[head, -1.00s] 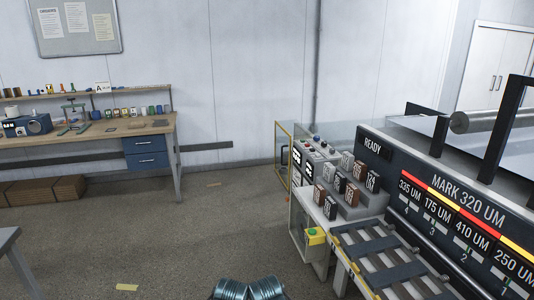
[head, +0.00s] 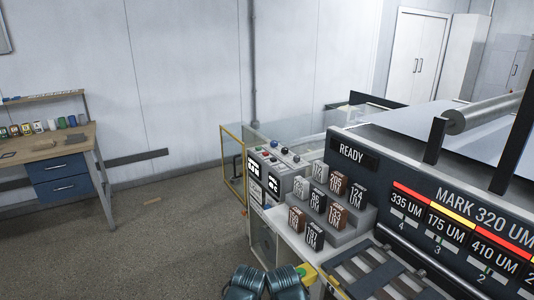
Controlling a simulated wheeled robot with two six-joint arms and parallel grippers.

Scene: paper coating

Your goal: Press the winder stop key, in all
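A grey control console (head: 283,168) stands at the left end of the coating machine. Its sloped top carries several small round buttons, among them a red button (head: 297,156) and a blue button (head: 284,150). I cannot read any label there, so I cannot tell which one is the winder stop key. Dark displays with white characters (head: 273,184) are on its front. Two dark teal ribbed parts of my arms show at the bottom centre, below and apart from the console. No gripper fingers show in the head view.
Marked blocks (head: 318,201) stand on a stepped grey stand right of the console. A READY display (head: 352,154) and a MARK 320 UM board are on the machine. A yellow-framed guard (head: 232,165) stands left of the console. Open floor (head: 165,235) lies left. A workbench (head: 45,145) is beyond.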

